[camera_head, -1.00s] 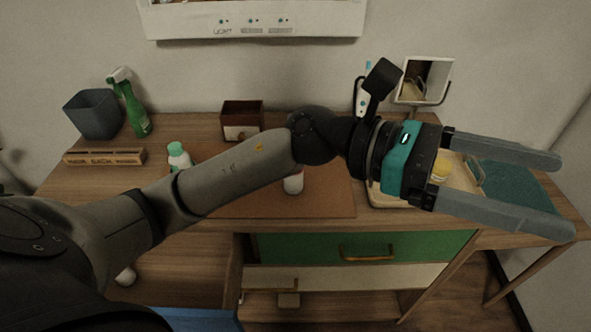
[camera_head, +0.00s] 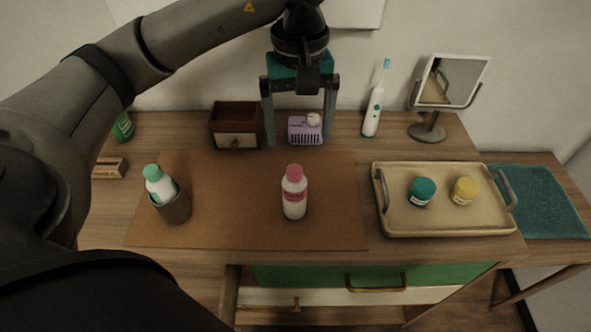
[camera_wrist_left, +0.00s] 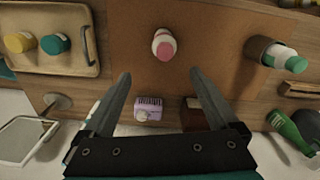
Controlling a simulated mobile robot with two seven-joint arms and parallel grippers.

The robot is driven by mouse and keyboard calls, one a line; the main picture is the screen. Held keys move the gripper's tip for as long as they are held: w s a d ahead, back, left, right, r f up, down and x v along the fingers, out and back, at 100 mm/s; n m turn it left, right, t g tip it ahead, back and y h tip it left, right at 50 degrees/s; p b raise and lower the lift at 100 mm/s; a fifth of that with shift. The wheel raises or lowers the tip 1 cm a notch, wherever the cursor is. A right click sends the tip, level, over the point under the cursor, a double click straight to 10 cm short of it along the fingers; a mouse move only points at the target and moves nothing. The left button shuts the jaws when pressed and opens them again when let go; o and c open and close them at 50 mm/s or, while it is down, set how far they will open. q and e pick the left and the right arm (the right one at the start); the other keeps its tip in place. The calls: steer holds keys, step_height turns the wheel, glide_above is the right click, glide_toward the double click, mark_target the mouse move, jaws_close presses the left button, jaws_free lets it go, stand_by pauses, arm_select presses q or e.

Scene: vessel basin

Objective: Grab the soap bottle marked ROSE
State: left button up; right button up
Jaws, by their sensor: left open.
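A white bottle with a pink cap and pink label (camera_head: 294,197) stands upright on the brown mat (camera_head: 240,225); the label text is too small to read. It also shows in the left wrist view (camera_wrist_left: 164,46), cap toward the camera. A white bottle with a green cap (camera_head: 157,184) stands in a dark cup at the mat's left. My left gripper (camera_head: 298,142) is open, empty and pointing down, behind and above the pink-capped bottle. In the left wrist view, the bottle lies beyond the fingertips (camera_wrist_left: 161,73), apart from them. My right gripper is not in view.
A purple box (camera_head: 305,132) and a dark wooden box (camera_head: 235,125) stand behind the mat, close to my left fingers. A toothbrush (camera_head: 373,110) and a mirror (camera_head: 447,80) stand back right. A tray (camera_head: 440,229) holds two jars. The mat around the pink-capped bottle is clear.

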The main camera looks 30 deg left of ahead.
mark_target(298, 166)
arm_select(q)
steer(key=shift+w+a+f, duration=0.1)
steer(key=shift+a+f, duration=0.1)
steer(key=shift+f, duration=0.15)
steer(key=f, duration=0.4)
steer(key=f+b, duration=0.1)
steer(key=f, duration=0.4)
steer(key=shift+s+d+f, duration=0.1)
steer(key=shift+s+d, duration=0.05)
steer(key=shift+s, duration=0.05)
steer(key=f, duration=0.2)
steer(key=s+f, duration=0.1)
steer(key=f, duration=0.1)
steer(key=shift+f, duration=0.65)
steer(key=shift+r, duration=0.1)
jaws_close()
